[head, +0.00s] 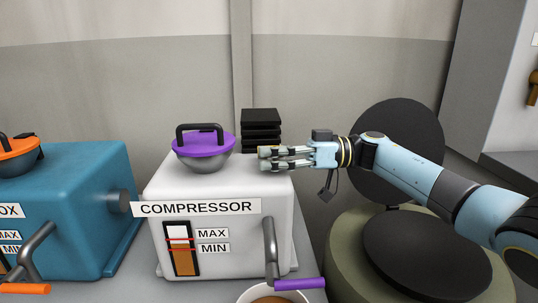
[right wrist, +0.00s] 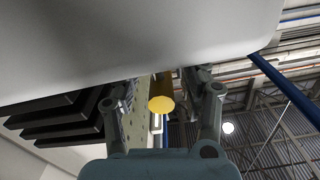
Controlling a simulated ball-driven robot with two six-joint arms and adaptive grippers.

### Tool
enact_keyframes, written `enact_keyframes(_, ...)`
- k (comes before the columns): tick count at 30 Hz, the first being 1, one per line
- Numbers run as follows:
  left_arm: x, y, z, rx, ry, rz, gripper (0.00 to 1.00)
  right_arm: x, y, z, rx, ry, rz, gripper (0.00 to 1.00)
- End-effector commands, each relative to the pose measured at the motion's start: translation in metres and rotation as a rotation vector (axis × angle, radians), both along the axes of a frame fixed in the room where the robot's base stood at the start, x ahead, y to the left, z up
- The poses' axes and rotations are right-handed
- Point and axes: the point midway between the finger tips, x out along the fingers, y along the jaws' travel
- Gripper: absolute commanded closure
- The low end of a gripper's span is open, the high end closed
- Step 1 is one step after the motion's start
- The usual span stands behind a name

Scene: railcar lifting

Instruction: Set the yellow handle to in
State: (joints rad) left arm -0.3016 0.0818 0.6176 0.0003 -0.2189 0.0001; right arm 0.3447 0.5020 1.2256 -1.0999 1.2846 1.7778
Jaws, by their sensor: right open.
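My right gripper (head: 266,158) is open and empty above the right side of the white compressor (head: 223,229), beside the black stack. Its two fingers also show in the right wrist view. Between and beyond them there is a yellow round end (right wrist: 161,104) on a darker yellow bar; it looks like a handle end, apart from the fingers as far as I can tell. In the head view an ochre fitting (head: 532,88) is on the grey cabinet at the right edge; I cannot tell if it is the same thing. No in marking is readable. My left gripper is not in view.
A purple handle (head: 298,284) juts out in front, over a bowl (head: 273,293). A blue machine (head: 85,190) with an orange handle (head: 25,289) is at left.

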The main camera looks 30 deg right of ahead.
Motion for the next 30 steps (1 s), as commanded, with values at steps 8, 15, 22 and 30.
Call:
enact_keyframes(8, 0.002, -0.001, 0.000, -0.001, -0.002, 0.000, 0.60, -0.023, -0.048, -0.001, -0.005, 0.006, -0.002, 0.54)
enact_keyframes(15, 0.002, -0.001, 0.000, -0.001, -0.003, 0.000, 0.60, -0.044, -0.090, -0.001, -0.003, 0.004, -0.002, 0.54)
enact_keyframes(22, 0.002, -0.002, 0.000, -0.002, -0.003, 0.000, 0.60, -0.051, -0.105, -0.001, -0.002, 0.002, -0.001, 0.54)
enact_keyframes(30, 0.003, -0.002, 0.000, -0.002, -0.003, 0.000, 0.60, -0.051, -0.105, -0.001, 0.000, 0.001, 0.000, 0.54)
